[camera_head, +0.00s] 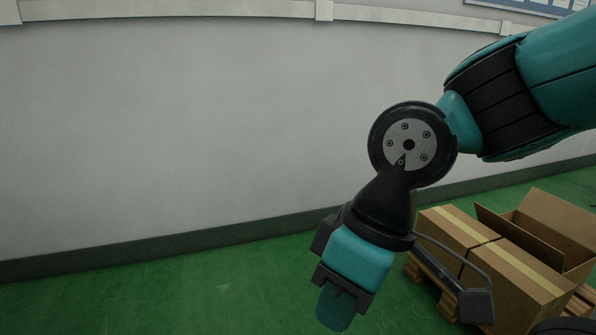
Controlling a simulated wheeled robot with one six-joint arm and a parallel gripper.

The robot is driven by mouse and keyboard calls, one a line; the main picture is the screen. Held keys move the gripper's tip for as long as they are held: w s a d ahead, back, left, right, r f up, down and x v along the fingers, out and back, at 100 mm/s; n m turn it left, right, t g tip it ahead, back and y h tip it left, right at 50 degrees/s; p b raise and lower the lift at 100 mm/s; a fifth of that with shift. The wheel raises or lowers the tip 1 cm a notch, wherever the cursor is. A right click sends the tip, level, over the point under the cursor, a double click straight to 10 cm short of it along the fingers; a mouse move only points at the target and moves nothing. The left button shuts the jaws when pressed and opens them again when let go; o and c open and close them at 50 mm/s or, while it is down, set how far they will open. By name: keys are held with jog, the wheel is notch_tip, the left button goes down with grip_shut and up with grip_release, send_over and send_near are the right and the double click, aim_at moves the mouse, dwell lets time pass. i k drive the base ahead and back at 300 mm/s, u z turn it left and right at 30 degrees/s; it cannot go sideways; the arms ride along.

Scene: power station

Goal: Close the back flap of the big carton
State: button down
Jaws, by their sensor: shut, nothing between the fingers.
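A brown open carton (578,272) stands at the right edge, partly cut off by the frame. One flap (515,236) stands up and slants along its left side. Another broad upright panel (556,213) rises at its far side; I cannot tell whether this is the back flap or a carton wall. My gripper (338,306) points down at the lower middle, left of the cartons and well apart from them. Its fingers are shut and empty.
Taped closed cartons (453,228) sit on a wooden pallet (432,279) in front of the open carton. A grey wall (180,130) runs behind. The green floor (180,300) at the left is clear.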

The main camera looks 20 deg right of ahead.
aim_at(549, 256)
jog(key=i, duration=1.1)
jog(key=z, duration=2.9)
jog(key=i, duration=1)
